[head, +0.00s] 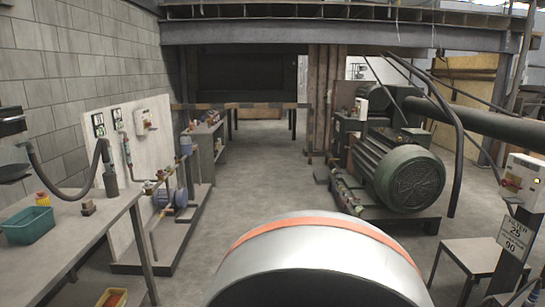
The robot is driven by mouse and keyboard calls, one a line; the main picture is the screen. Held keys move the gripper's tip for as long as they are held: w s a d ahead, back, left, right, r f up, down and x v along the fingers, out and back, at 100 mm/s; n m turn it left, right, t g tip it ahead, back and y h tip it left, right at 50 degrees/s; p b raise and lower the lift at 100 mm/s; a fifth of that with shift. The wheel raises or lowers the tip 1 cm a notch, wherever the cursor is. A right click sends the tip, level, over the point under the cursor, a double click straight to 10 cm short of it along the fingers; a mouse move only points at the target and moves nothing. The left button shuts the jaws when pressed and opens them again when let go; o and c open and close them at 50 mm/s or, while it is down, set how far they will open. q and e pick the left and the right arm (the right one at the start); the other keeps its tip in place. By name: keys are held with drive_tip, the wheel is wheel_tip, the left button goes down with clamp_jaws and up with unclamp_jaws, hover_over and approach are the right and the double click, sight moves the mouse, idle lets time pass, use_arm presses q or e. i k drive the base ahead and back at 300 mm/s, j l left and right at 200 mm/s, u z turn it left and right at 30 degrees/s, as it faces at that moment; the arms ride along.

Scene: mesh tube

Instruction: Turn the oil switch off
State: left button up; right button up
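I cannot tell for certain which control is the oil switch. A light box with a red part (143,122) is mounted on the pale panel (103,157) at the left. Another light control box with red parts (522,181) stands at the right edge, above a sign with numbers. Both are too small to tell their switch positions. Neither of my grippers shows in the head view, and nothing is seen touching either box.
A workbench (85,238) with a green bin (28,226) stands at the left. A large green motor (405,178) is at the right, with a small table (478,252) nearer. Grey floor (262,165) is open between them. A silver, orange-banded rounded shape, possibly mine, covers the bottom centre.

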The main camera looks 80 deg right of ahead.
sight(504, 182)
drive_tip(key=z, duration=4.1)
drive_tip(key=i+j+z, duration=0.15)
drive_tip(key=i+j, duration=0.85)
drive_tip(key=i+j+z, duration=0.15)
drive_tip(key=i+j, duration=0.95)
